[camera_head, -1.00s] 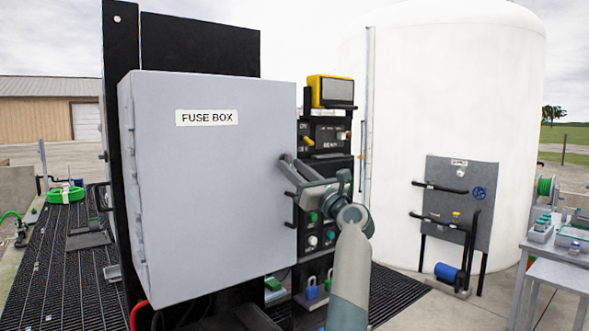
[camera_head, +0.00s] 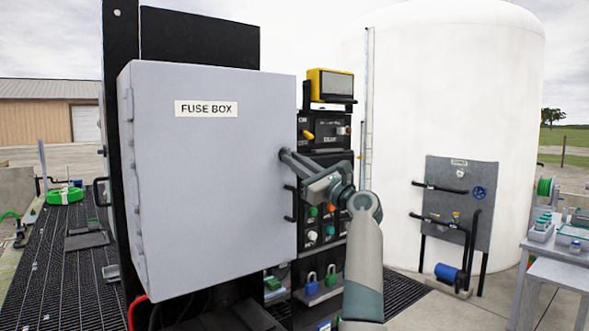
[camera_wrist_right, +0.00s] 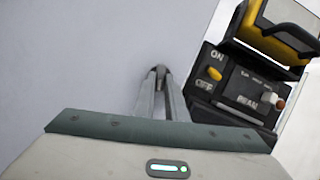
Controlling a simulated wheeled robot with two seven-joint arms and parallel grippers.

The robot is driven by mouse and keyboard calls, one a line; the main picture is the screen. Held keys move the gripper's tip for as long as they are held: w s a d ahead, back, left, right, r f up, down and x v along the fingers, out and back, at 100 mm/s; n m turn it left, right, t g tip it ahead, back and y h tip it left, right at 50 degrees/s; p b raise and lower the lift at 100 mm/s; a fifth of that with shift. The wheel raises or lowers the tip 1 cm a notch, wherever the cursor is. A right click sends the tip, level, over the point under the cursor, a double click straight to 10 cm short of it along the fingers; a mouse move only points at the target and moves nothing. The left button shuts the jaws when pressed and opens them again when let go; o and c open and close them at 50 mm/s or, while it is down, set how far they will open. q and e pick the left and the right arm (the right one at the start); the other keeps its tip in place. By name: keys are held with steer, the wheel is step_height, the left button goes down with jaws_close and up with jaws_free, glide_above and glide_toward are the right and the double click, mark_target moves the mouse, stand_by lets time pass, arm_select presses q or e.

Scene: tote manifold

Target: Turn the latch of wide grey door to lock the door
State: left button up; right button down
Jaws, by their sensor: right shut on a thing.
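The wide grey door (camera_head: 205,210) is the shut front of the box labelled "FUSE BOX" in the head view. My right gripper (camera_head: 284,154) reaches in from the right to the door's right edge, above a black handle (camera_head: 290,204). In the right wrist view, the right gripper (camera_wrist_right: 158,72) has its fingertips together against the grey door (camera_wrist_right: 80,60). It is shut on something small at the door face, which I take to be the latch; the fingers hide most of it. My left gripper is not in view.
Right of the box stands a black panel (camera_head: 322,130) with switches and buttons, topped by a yellow device (camera_head: 330,86). It also shows close beside the gripper in the wrist view (camera_wrist_right: 240,95). Padlocks (camera_head: 312,284) hang below. A white tank (camera_head: 450,120) stands behind.

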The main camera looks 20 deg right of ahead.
steer(key=n, duration=0.1)
steer(key=n+g+y+b, duration=0.1)
steer(key=n, duration=0.1)
steer(key=n+g+y+b, duration=0.1)
steer(key=n, duration=0.1)
steer(key=shift+w+d, duration=0.1)
steer(key=shift+d, duration=0.15)
steer(key=n+g, duration=0.1)
steer(key=n, duration=0.3)
steer(key=r+n+g+p, duration=0.1)
steer(key=n+g, duration=0.1)
steer(key=n, duration=0.2)
steer(key=n+g, duration=0.2)
steer(key=n, duration=0.2)
steer(key=shift+d+r+n+p, duration=0.15)
steer(key=shift+d+n+p, duration=0.05)
steer(key=shift+n+p, duration=0.2)
steer(key=c, duration=1.8)
jaws_free()
steer(key=shift+w, duration=0.1)
